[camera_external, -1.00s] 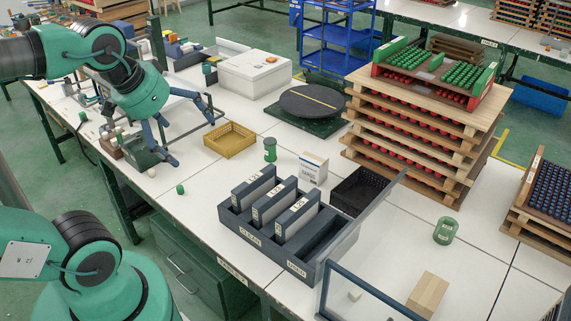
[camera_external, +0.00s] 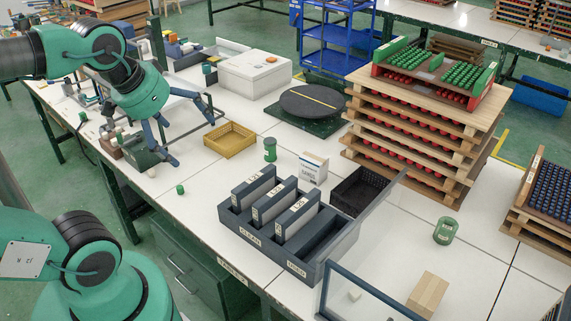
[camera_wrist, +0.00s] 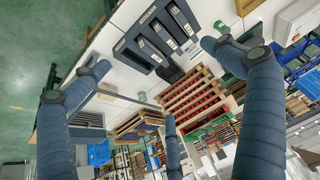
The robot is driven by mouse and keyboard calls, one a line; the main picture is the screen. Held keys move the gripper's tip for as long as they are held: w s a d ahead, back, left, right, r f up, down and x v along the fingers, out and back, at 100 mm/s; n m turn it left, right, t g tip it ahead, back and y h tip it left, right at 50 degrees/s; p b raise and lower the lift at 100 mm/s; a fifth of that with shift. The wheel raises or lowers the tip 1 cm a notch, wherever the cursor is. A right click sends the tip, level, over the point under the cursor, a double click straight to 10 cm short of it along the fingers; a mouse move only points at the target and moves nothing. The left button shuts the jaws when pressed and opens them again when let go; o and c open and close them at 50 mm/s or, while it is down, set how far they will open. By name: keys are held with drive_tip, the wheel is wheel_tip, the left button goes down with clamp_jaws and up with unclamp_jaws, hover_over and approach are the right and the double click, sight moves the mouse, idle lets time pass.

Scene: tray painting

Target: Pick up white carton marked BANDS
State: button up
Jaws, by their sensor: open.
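The white carton (camera_external: 313,167) stands upright on the white bench in the external view, behind the grey rack and left of the black basket. It has small dark print and a blue patch, too small to read. My gripper (camera_external: 194,140) is to the left of the carton, above the bench, with its dark blue fingers spread and nothing between them. In the wrist view my gripper (camera_wrist: 155,57) shows its fingers wide apart.
A grey rack (camera_external: 237,225) with several upright binders stands in front of the carton. Stacked wooden trays (camera_external: 420,130) rise at the right. A clear panel leans near the rack.

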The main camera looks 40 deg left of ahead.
drive_tip(key=shift+w+r, duration=0.1)
drive_tip(key=m+g+p, duration=0.5)
drive_tip(key=m+g, duration=0.1)
drive_tip(key=m, duration=1.1)
hover_over(313, 159)
wheel_tip(313, 159, down, 36)
drive_tip(key=shift+f, duration=0.6)
